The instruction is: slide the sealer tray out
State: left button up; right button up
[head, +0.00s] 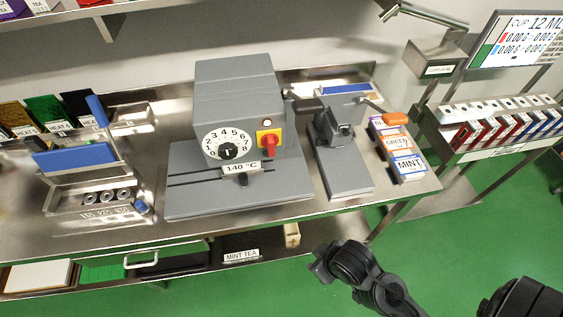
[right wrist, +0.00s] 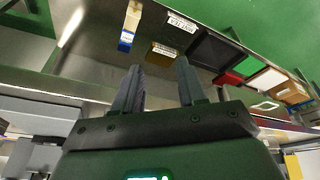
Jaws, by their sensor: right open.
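The grey sealer (head: 235,100) stands in the middle of the steel bench, with a white number dial, a red knob on a yellow plate and a 140 °C label. Low on its front are thin dark slots and a small dark knob (head: 243,180), which appears to be the tray's handle. I cannot make out the tray itself; it looks flush with the body. My right gripper (head: 320,263) is in front of the bench, low and right of the sealer, apart from it. In the right wrist view its two fingers (right wrist: 158,88) are apart with nothing between them.
A blue-handled device (head: 75,155) stands left of the sealer. A grey press-like stand (head: 340,150) and tea boxes (head: 408,165) are to its right. A lower shelf holds several items, including a small pale box (head: 291,235). Green floor (head: 470,235) is clear at right.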

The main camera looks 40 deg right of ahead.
jog(key=w+r+t+p, duration=0.2)
jog(key=w+r+p, duration=0.2)
jog(key=r+p, duration=0.45)
jog(key=n+t+y, duration=0.4)
jog(key=t+y, duration=0.2)
send_near(247, 179)
jog(key=shift+w+d+f, duration=0.1)
jog(key=shift+f, duration=0.25)
jog(key=x, duration=0.8)
jog(key=shift+w, duration=0.2)
pick_arm(q)
notch_tip(247, 179, up, 11)
jog(key=shift+w+a, duration=0.2)
jog(key=shift+w, duration=0.05)
pick_arm(e)
jog(key=shift+w+a+f, duration=0.2)
jog(key=shift+w+a, duration=0.3)
